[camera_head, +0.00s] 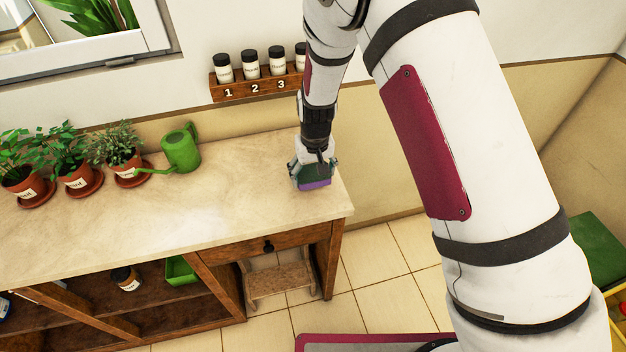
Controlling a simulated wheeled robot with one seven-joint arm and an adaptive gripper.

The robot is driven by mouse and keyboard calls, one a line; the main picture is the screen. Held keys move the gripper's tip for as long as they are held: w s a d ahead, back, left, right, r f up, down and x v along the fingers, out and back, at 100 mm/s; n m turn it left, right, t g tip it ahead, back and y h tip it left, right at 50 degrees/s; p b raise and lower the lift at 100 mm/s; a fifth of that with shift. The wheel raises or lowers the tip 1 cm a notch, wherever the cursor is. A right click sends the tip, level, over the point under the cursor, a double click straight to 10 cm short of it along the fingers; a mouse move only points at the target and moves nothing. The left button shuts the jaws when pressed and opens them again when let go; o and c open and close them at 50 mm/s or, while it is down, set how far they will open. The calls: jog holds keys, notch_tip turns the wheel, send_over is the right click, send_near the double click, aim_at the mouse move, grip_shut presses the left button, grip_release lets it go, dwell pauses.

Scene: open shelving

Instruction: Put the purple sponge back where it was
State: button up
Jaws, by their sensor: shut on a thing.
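The purple sponge (316,184) has a purple lower part under a green upper part. It is at the right end of the stone-coloured countertop (230,205), near the corner. My gripper (313,177) points down and is shut on the sponge, with its fingers at either side. I cannot tell whether the sponge touches the countertop or is held just above it. My arm hides part of the wall behind.
A green watering can (181,148) and several potted plants, one a bushy herb (117,148), stand at the left. A numbered wooden rack (255,84) with jars hangs on the wall. Lower shelves hold a green tray (180,270) and a jar (126,278). The middle countertop is clear.

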aim_at(313, 180)
jog(key=shift+w+f+p, duration=0.2)
jog(key=shift+f+p, duration=0.2)
jog(key=shift+f, duration=1.35)
jog(key=shift+f, duration=0.15)
jog(key=o, duration=1.2)
jog(key=r, duration=0.4)
jog(key=s+r, duration=0.1)
jog(key=r, duration=0.3)
jog(key=r+b, duration=0.1)
jog(key=r, duration=0.3)
jog(key=shift+s+d+r, duration=0.1)
jog(key=shift+s+d, duration=0.1)
